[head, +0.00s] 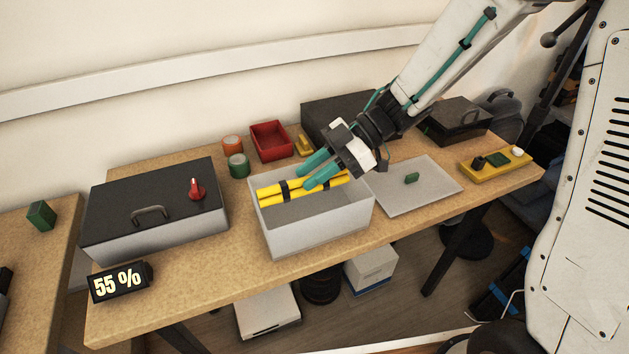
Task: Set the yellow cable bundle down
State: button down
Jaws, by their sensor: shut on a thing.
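The yellow cable bundle (274,195), several yellow lengths with dark bands, lies across the opening of a light grey open box (318,227) on the table. My gripper (317,175), with teal fingertips, reaches down from the upper right. It is shut on the bundle near its middle. The bundle shows within the box walls, near the back side. Whether it touches the box floor is hidden by the front wall. The fingers cover part of the bundle.
A grey case with a black lid (150,205) and red knob stands left of the box. A flat grey tray (425,190) holding a small green block lies right. Behind are a red bin (271,141) and tape rolls (238,165). A "55 %" display (118,284) sits front left.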

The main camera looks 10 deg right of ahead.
aim_at(316, 187)
jog(key=shift+w+d, duration=0.35)
jog(key=shift+w, duration=0.2)
jog(key=shift+f, duration=1.85)
jog(key=shift+f, duration=0.15)
jog(key=shift+f, duration=0.45)
jog(key=c, duration=1.2)
grip_release()
jog(key=shift+s, duration=0.1)
jog(key=shift+o, duration=0.2)
